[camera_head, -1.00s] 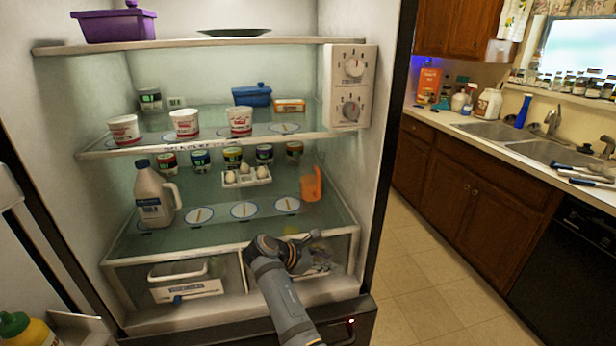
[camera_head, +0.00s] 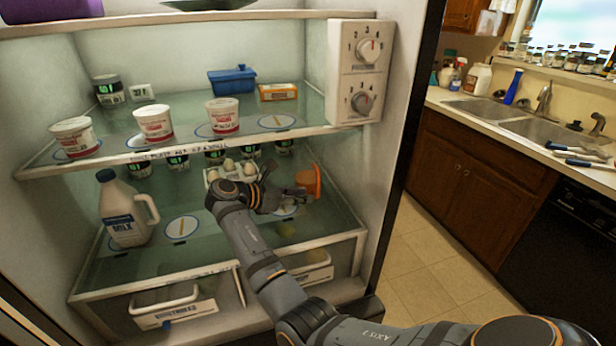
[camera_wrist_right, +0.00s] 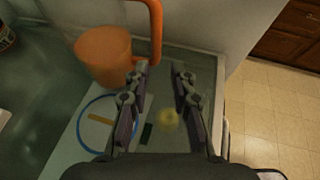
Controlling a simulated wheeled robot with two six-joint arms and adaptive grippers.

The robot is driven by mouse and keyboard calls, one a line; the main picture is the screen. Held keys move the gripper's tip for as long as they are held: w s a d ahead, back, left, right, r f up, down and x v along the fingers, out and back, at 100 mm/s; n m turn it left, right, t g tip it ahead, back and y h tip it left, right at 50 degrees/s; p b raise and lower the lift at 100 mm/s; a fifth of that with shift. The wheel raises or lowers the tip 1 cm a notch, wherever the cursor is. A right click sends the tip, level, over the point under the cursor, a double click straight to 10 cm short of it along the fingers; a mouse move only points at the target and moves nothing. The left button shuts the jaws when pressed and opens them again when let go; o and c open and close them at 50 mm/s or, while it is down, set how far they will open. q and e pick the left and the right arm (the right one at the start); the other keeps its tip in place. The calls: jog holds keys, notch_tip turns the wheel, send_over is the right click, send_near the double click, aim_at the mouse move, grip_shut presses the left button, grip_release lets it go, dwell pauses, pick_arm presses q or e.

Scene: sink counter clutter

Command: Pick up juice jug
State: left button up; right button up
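The orange juice jug (camera_head: 309,181) stands at the right end of the middle glass shelf in the fridge. In the right wrist view the jug (camera_wrist_right: 102,56) is at upper left, its handle on its right side. My right gripper (camera_head: 274,193) is just left of the jug in the head view and partly covers the shelf there. In the right wrist view the gripper (camera_wrist_right: 158,72) is open and empty. The jug's handle (camera_wrist_right: 157,30) lies just ahead of the gap between the fingertips. My left gripper is not in view.
A milk jug (camera_head: 124,208) stands at the shelf's left. An egg holder (camera_head: 216,175) is close behind my right gripper. White cups (camera_head: 222,115) line the shelf above. The fridge's right wall is close beside the jug. Pull-out bins (camera_head: 172,306) sit below.

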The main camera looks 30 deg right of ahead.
aim_at(318, 198)
jog(key=shift+w+d+f, duration=0.3)
jog(key=shift+d+f, duration=0.15)
jog(key=shift+d, duration=0.35)
jog(key=x, duration=0.1)
jog(key=p+x, duration=0.1)
jog(key=x, duration=0.2)
jog(key=shift+d+r, duration=0.25)
jog(key=shift+d, duration=0.3)
jog(key=shift+d+f, duration=0.15)
grip_shut()
